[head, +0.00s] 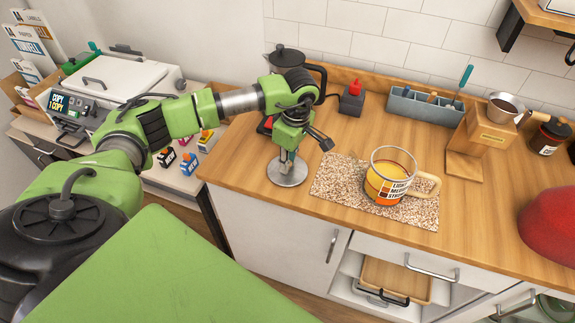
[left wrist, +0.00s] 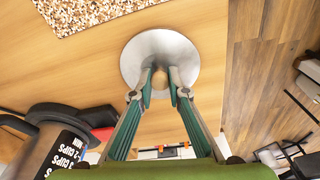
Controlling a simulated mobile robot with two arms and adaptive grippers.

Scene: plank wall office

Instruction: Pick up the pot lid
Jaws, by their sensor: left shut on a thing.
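The pot lid (head: 287,174) is a round, silver metal disc near the front left edge of the wooden counter. It also shows in the left wrist view (left wrist: 150,45), with a small light-brown knob (left wrist: 160,80) at its middle. My left gripper (head: 288,155) comes down on the lid from above. Its teal fingertips (left wrist: 161,86) are shut on the knob from both sides. The lid looks level. I cannot tell whether it touches the counter or hangs just above it. My right gripper is not in view.
A speckled mat (head: 330,180) with a glass mug (head: 388,177) lies right of the lid. A dark-handled coffee pot (head: 284,60) stands behind my left arm. A grey organizer (head: 425,107) and a wooden stand (head: 480,140) are farther back. The counter's front edge is close.

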